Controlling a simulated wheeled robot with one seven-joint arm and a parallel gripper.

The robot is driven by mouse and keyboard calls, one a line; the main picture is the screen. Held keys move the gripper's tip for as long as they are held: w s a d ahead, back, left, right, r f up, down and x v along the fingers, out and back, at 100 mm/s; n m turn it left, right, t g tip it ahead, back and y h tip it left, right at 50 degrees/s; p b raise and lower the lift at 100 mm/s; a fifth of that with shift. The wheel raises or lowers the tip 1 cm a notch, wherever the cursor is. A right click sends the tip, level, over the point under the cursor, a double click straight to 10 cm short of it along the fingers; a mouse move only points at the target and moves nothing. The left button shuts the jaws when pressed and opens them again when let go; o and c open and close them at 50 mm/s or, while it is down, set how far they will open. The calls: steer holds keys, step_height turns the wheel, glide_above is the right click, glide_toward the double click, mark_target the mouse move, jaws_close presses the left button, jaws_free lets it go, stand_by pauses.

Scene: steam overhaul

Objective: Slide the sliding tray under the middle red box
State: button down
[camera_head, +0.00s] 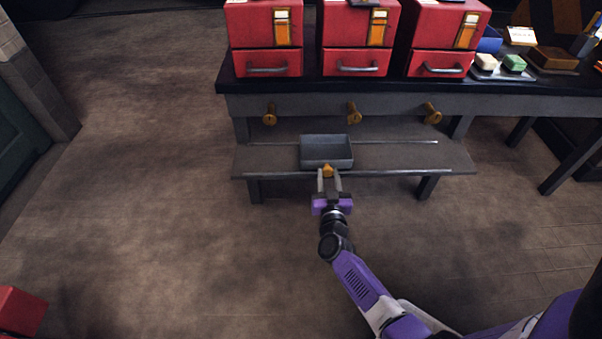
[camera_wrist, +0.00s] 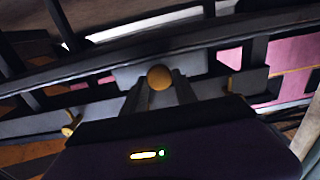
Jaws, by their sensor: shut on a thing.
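The grey sliding tray (camera_head: 314,157) sits on the rail of the low shelf, below and between the left and middle red boxes, a little left of the middle one. The middle red box (camera_head: 343,30) stands on the bench above, over a drawer with a handle (camera_head: 357,70). My gripper (camera_head: 328,178) reaches the tray's front and is shut on its orange knob (camera_head: 327,170). The wrist view shows the round knob (camera_wrist: 160,77) between the fingertips (camera_wrist: 160,92).
The low shelf (camera_head: 265,160) has free rail on both sides of the tray. A left red box (camera_head: 262,30) and a right red box (camera_head: 440,28) flank the middle one. Brass pegs (camera_head: 354,113) stick out of the bench front above the tray.

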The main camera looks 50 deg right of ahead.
mark_target(351, 164)
steer(key=s+d, duration=0.1)
steer(key=s, duration=0.1)
steer(key=s+d+b, duration=0.1)
steer(key=s+d, duration=0.2)
steer(key=s, duration=0.1)
steer(key=shift+s+d, duration=0.1)
steer(key=shift+d, duration=0.3)
steer(key=c, duration=1)
jaws_free()
steer(key=p+v, duration=0.2)
steer(key=v, duration=0.5)
steer(key=shift+s+a+p, duration=0.2)
steer(key=shift+a+p, duration=0.15)
steer(key=shift+p, duration=0.05)
